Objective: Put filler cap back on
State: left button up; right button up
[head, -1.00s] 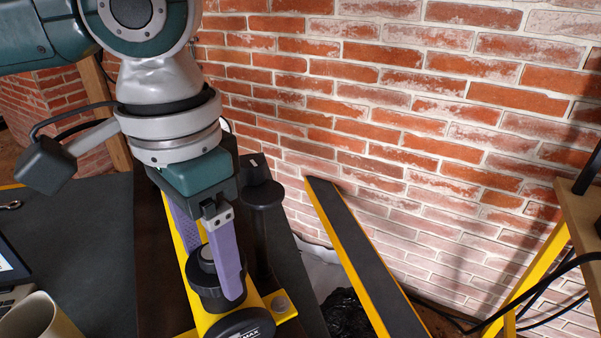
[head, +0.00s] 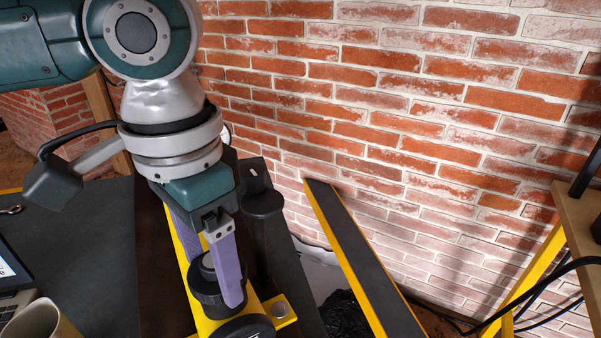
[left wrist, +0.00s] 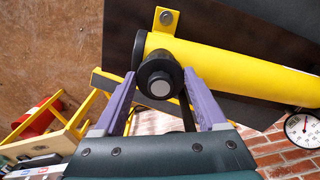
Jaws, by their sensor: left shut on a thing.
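The black filler cap (head: 205,285), with a raised round knob, is at the top of the yellow cylinder (head: 188,240). My left gripper (head: 212,286) is shut on the cap from above, one purple finger on each side. In the left wrist view, the cap (left wrist: 160,84) is between the two fingers, in front of the yellow cylinder (left wrist: 235,70). The joint under the cap is hidden, so I cannot tell whether it is seated. My right gripper is not in view.
A black post (head: 262,215) stands close to the right of the gripper. A mug (head: 40,322) and a laptop edge (head: 14,280) are at the lower left. A yellow-edged dark beam (head: 350,250) leans by the brick wall. A gauge (left wrist: 302,129) shows in the left wrist view.

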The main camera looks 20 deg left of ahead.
pick_arm(q)
jog(key=p, duration=0.3)
jog(key=shift+f, duration=0.15)
dwell(2.8)
dwell(0.3)
jog(key=o, duration=1.3)
jog(key=shift+c, duration=0.2)
notch_tip(320, 180, up, 7)
jog(key=p, duration=0.9)
jog(key=shift+p, duration=0.3)
grip_shut()
